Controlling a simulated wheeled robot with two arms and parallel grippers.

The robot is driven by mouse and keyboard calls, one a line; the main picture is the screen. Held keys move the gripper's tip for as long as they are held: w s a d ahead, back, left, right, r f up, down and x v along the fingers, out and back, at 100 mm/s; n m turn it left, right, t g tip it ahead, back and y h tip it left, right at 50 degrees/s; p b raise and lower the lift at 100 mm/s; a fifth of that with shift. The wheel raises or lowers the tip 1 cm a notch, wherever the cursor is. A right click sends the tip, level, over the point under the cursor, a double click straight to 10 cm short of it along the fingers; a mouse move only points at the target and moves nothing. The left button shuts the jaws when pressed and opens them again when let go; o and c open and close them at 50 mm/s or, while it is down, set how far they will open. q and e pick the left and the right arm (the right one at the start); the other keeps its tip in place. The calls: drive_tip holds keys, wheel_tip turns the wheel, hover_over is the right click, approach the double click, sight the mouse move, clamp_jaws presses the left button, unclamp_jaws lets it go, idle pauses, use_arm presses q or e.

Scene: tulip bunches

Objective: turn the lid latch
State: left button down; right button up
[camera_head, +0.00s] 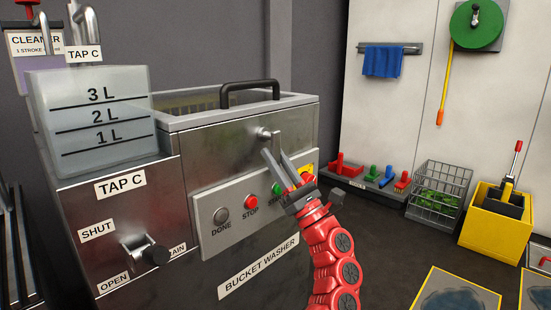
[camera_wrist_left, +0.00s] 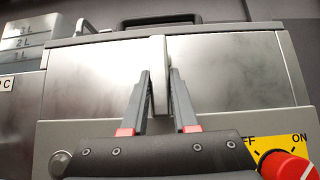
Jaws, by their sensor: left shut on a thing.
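The bucket washer (camera_head: 235,180) is a steel cabinet whose lid has a black bar handle (camera_head: 249,93). The lid latch (camera_head: 264,133) is a small metal lever on a round pivot high on its front face. In the left wrist view the latch (camera_wrist_left: 162,60) is a pale upright bar hanging down. My left gripper (camera_head: 273,160), on the red arm, reaches up to the latch from below. In the left wrist view its grey fingers (camera_wrist_left: 160,78) stand either side of the bar, shut on it. The fingers hide part of the latch in the head view. My right gripper is not in view.
Below the latch is a panel with a grey DONE button (camera_head: 221,215), a red STOP button (camera_head: 250,201) and a green one (camera_head: 277,188). A yellow ON/OFF plate with a red knob (camera_wrist_left: 288,165) is close to my gripper. Tap C's lever (camera_head: 145,252) is at left.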

use_arm(q)
drive_tip(key=c, duration=0.7)
unclamp_jaws()
drive_tip(key=shift+w, duration=0.1)
drive_tip(key=shift+m, duration=0.3)
